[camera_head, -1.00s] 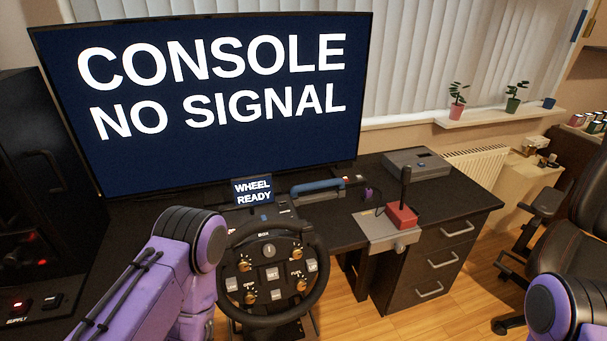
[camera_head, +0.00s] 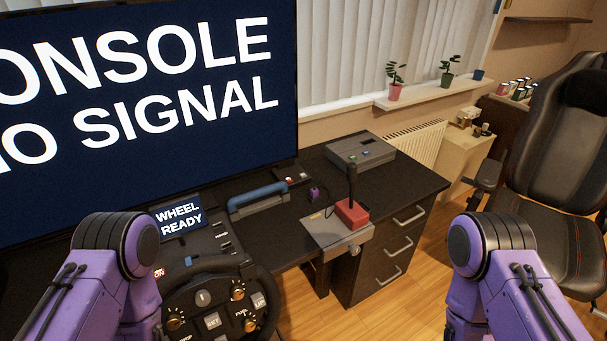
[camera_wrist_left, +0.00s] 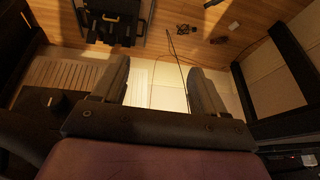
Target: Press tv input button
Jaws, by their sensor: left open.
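The TV (camera_head: 150,105) stands at the back left of the desk and shows "CONSOLE NO SIGNAL", its left part cut off. I cannot make out a labelled TV input button. A small dark panel with red and white buttons (camera_head: 291,179) lies on the desk by the TV's lower right corner; its labels are too small to read. In the left wrist view, my left gripper (camera_wrist_left: 160,82) is open, with nothing between its fingers, above the floor. In the head view only my arm links show; both grippers are outside the picture.
The steering wheel (camera_head: 262,300) and its "WHEEL READY" display (camera_head: 178,217) are in front of the TV. A black chair (camera_head: 560,150) stands at right.

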